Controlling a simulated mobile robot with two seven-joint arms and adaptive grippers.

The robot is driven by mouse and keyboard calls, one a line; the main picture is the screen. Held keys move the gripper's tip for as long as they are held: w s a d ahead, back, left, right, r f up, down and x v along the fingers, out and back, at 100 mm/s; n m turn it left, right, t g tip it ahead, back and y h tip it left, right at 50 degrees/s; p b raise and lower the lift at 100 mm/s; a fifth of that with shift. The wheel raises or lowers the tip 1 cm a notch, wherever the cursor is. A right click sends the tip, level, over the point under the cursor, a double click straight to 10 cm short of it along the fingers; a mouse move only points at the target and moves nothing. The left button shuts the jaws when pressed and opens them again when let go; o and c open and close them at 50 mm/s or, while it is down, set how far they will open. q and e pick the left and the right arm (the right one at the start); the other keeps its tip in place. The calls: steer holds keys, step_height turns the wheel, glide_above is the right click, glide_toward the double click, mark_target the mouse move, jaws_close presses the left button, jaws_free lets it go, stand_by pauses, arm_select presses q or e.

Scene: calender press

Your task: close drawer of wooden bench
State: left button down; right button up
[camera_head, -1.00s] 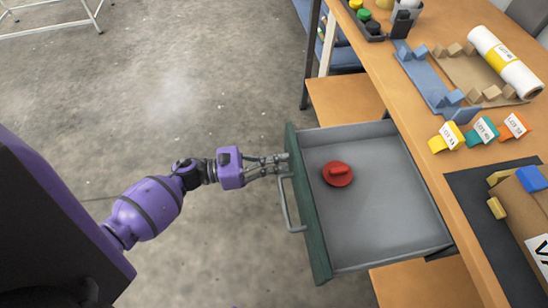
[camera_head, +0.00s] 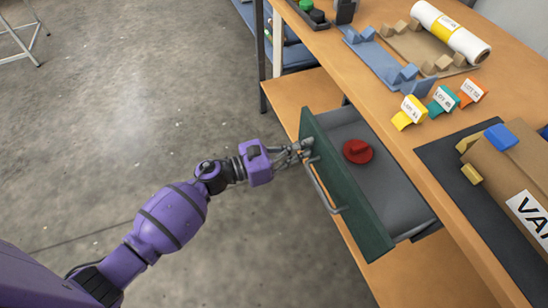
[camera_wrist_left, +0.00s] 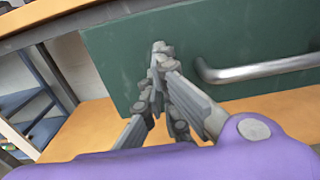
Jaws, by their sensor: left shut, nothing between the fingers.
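The drawer's green front (camera_head: 352,205) stands part way out from the wooden bench (camera_head: 425,160), with its grey inside (camera_head: 385,175) showing. A red round object with a raised grip (camera_head: 357,151) lies inside. The grey bar handle (camera_head: 323,186) is on the front. My left gripper (camera_head: 306,147) is shut and empty, its fingertips at the front's far end, beside the handle. In the left wrist view the fingertips (camera_wrist_left: 160,50) appear against or very close to the green front (camera_wrist_left: 120,65), left of the handle (camera_wrist_left: 255,71). My right gripper is out of view.
A lower wooden shelf (camera_head: 290,92) lies under the bench. Open concrete floor (camera_head: 130,110) lies left.

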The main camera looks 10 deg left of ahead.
arm_select(q)
steer(key=b+x, duration=0.2)
steer(key=x, duration=0.7)
steer(key=shift+w+d+f+b, duration=0.1)
steer(key=shift+w+d+b, duration=0.1)
steer(key=shift+d+b, duration=0.1)
steer(key=shift+w+d, duration=0.3)
steer(key=shift+d, duration=0.1)
